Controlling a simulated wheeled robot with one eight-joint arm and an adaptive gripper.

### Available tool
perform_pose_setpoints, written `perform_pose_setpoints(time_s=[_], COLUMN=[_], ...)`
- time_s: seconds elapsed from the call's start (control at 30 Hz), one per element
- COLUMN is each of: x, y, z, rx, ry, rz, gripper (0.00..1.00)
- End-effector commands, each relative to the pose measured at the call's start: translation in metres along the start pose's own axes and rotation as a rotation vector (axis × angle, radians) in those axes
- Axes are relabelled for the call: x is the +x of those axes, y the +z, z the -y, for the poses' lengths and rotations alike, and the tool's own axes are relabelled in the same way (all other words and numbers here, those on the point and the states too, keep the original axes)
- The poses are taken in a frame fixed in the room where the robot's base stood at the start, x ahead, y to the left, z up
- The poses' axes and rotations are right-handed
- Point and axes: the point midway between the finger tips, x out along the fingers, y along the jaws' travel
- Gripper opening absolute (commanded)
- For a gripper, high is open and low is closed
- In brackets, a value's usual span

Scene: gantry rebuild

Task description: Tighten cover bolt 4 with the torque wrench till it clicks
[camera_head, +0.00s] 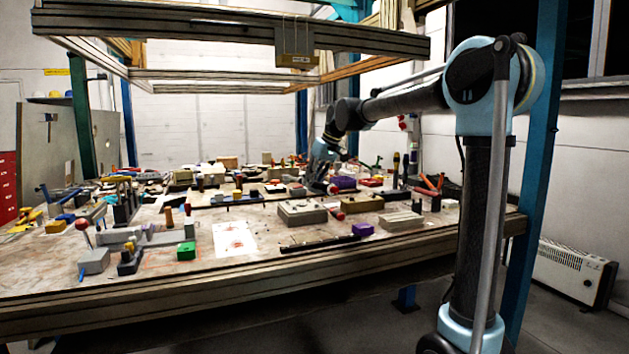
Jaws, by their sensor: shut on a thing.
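My gripper (323,182) is at the end of my arm, low over the back middle of the bench. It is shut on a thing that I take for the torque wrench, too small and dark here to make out. A low grey-beige box with a flat cover (302,212) sits in front of my gripper, and a similar tan box (362,203) is to its right. I cannot tell which part holds cover bolt 4, or whether the wrench touches a bolt.
The bench (240,278) is crowded with parts and tools. A red-ended tool (337,213) lies between the two boxes. Purple (363,229) and green (187,251) blocks and a dark bar (303,244) lie near the front. A beam frame (235,33) hangs above.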

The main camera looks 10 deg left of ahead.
Motion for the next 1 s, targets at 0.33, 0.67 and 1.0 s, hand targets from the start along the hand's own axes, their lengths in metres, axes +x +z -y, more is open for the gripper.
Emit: perform_pose_setpoints(time_s=[0.33, 0.67, 1.0], x=[0.009, 0.028, 0.030], y=[0.002, 0.008, 0.009], z=[0.002, 0.003, 0.003], rx=[-0.004, -0.010, -0.011], ry=[-0.002, -0.004, -0.005], rz=[0.001, 0.002, 0.002], gripper=[0.00, 0.00, 0.00])
